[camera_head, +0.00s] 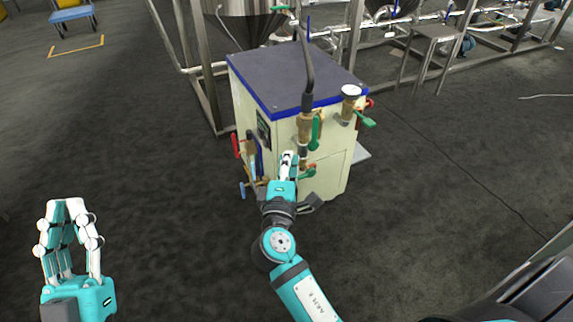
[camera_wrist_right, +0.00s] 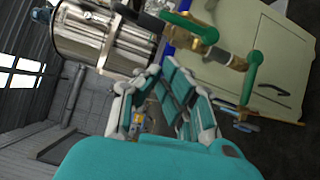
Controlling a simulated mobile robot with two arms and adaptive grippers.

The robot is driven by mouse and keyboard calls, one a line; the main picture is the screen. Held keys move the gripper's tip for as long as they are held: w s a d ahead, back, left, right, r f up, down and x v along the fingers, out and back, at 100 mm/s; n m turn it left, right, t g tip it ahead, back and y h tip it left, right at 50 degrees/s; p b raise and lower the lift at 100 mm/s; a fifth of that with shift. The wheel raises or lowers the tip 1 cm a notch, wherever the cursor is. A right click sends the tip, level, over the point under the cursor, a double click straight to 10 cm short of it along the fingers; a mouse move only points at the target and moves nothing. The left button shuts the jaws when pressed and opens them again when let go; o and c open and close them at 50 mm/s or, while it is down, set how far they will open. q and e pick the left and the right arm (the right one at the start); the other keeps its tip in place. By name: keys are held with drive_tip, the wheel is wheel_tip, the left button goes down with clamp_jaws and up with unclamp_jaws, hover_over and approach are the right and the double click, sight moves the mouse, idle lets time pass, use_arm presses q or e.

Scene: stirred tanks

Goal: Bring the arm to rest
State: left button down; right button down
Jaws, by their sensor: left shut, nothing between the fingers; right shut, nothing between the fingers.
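My right arm (camera_head: 300,285) reaches forward from the lower middle of the head view. My right gripper (camera_head: 288,157) is at its end, shut and empty, in front of the cream machine cabinet (camera_head: 333,165) with the dark top. In the head view it overlaps the cabinet's front near the brass valves; I cannot tell whether it touches. In the right wrist view the right gripper's fingers (camera_wrist_right: 168,78) show with nothing between them, and the cabinet (camera_wrist_right: 262,45) is to their right. My left gripper (camera_head: 66,204) is at the lower left, shut and empty, above the floor.
Valves with a green handle (camera_head: 316,132) and a red handle (camera_head: 236,145) stick out from the cabinet. A black hose (camera_head: 308,65) rises over its top. Steel frames and tanks (camera_head: 245,20) stand behind. The dark floor (camera_head: 145,150) at left is clear.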

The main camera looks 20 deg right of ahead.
drive_tip(key=shift+v, duration=0.95)
